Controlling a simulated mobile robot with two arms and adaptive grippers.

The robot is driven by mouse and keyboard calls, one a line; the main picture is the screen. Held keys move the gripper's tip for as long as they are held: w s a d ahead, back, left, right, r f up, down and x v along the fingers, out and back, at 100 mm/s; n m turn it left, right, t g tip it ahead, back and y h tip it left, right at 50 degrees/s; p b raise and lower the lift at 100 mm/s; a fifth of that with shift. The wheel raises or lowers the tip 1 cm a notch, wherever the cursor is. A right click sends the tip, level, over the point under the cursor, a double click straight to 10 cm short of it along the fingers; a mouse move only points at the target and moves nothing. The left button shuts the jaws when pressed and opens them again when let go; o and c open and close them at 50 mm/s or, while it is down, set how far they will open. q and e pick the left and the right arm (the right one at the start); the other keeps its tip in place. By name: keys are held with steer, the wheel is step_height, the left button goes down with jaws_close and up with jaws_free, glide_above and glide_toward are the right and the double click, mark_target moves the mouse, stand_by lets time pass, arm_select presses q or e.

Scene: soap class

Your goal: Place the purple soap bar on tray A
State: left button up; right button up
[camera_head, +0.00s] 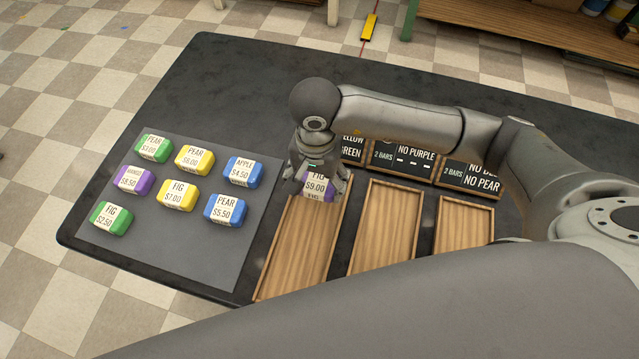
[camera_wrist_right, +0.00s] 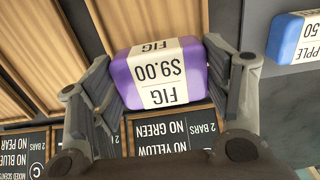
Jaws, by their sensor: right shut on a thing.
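My right gripper (camera_head: 318,180) is shut on a purple soap bar (camera_wrist_right: 125,82) with a white FIG $9.00 label. In the head view the purple soap bar (camera_head: 317,192) is at the far end of the leftmost wooden tray (camera_head: 300,250), by its sign. I cannot tell whether the bar touches the tray. The tray's letter is hidden by my arm; the sign's visible words include NO YELLOW and NO GREEN (camera_wrist_right: 165,135). Another purple bar (camera_head: 133,180), labelled MANGO $8.50, lies on the grey mat. My left gripper is not in view.
The grey mat (camera_head: 165,255) on the left holds several green, yellow and blue bars. A middle tray (camera_head: 385,230) and a right tray (camera_head: 463,225) look empty, with black signs (camera_head: 403,158) behind them. The dark table (camera_head: 235,75) is clear at the back.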

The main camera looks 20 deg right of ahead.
mark_target(319, 189)
steer(key=shift+w+d+f, duration=0.15)
steer(key=shift+d+f, duration=0.05)
steer(key=shift+f, duration=0.05)
steer(key=f, duration=0.2)
steer(key=f+p, duration=0.1)
steer(key=shift+w+d, duration=0.15)
steer(key=shift+d, duration=0.1)
steer(key=shift+f, duration=0.4)
steer(key=shift+f+b, duration=0.2)
steer(key=shift+b, duration=0.1)
steer(key=o, duration=1.2)
steer(key=shift+r, duration=0.1)
